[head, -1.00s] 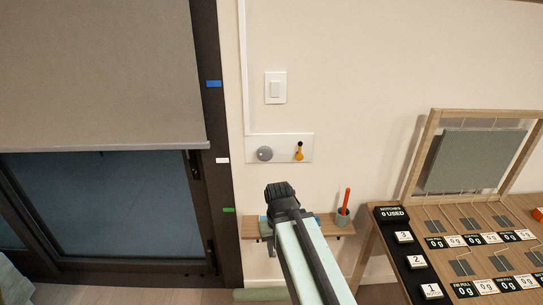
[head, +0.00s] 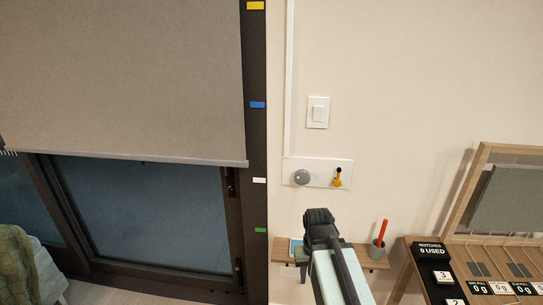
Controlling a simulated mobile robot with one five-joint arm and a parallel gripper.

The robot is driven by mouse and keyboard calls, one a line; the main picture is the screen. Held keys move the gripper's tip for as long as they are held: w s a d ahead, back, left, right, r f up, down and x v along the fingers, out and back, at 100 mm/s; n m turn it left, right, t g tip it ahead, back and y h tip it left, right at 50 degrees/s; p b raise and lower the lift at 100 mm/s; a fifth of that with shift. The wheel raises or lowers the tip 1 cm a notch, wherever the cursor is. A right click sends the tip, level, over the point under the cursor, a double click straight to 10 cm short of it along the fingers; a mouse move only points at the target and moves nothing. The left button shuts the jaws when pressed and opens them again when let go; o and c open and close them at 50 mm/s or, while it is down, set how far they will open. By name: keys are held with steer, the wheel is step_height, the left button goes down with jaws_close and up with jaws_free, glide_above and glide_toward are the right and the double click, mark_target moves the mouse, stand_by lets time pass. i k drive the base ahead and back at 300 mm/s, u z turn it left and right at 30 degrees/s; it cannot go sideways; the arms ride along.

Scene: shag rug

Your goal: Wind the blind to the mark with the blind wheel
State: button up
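The grey blind (head: 125,75) hangs over the dark-framed window at the left. Its bottom bar (head: 190,161) is below the blue mark (head: 258,105) and a little above the white mark (head: 259,180). A yellow mark (head: 255,6) is higher on the frame and a green mark (head: 260,230) lower. A white wall plate (head: 318,172) carries a round grey knob (head: 302,177), likely the blind wheel, and a yellow-and-black lever (head: 337,178). My gripper (head: 318,216) is below the plate, apart from the knob. Its fingers cannot be made out.
A small wooden shelf (head: 372,262) is behind my arm, with a cup (head: 376,250) holding a red stick (head: 382,232). A wooden bench with a notches panel (head: 428,250) stands at the right. A light switch (head: 318,112) is above the plate. The wall around it is clear.

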mark_target(301, 178)
steer(key=u, duration=2.4)
steer(key=k, duration=1.35)
steer(key=z, duration=0.45)
steer(key=i, duration=1.05)
steer(key=u, duration=0.1)
